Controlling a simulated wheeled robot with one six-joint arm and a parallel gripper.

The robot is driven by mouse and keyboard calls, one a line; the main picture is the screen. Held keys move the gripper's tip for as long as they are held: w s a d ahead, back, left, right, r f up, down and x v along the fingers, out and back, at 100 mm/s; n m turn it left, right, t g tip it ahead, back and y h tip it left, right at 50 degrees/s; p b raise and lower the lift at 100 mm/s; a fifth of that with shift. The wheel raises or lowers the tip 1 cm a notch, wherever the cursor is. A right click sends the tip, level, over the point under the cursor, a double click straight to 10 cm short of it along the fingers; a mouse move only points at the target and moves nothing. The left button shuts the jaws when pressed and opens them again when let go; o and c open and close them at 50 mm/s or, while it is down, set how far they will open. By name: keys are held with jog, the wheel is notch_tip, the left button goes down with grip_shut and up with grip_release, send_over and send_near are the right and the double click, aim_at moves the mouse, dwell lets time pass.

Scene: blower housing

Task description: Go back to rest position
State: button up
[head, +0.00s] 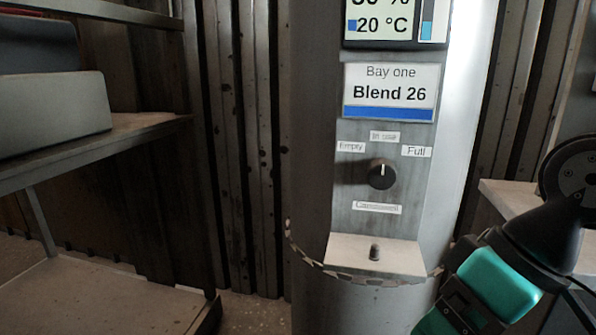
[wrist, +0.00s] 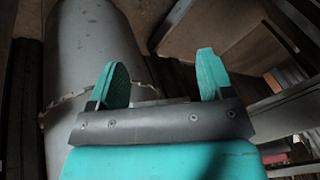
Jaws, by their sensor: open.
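My gripper (wrist: 162,84) shows in the wrist view with its two teal fingers apart and nothing between them. In the head view, teal and black parts of my arm are at the lower right, in front of the right side of the grey cylindrical housing (head: 455,130); the fingertips cannot be made out there. The housing also shows at the left of the wrist view (wrist: 85,40). On its front is a black knob (head: 381,174) with labels Empty, In use and Full around it. The knob's white mark points up, towards In use. My gripper appears apart from the knob.
A sign (head: 391,92) reads "Bay one Blend 26". Metal shelving (head: 90,145) with grey bins (head: 55,112) stands at the left. A pale surface (head: 510,197) lies behind my arm at the right.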

notch_tip(320, 180, up, 29)
jog(key=s+g+p, duration=0.1)
jog(key=s+p, duration=0.1)
jog(key=p, duration=2.8)
jog(key=shift+s+a+n+h, duration=0.3)
jog(key=shift+a+n+h, duration=0.1)
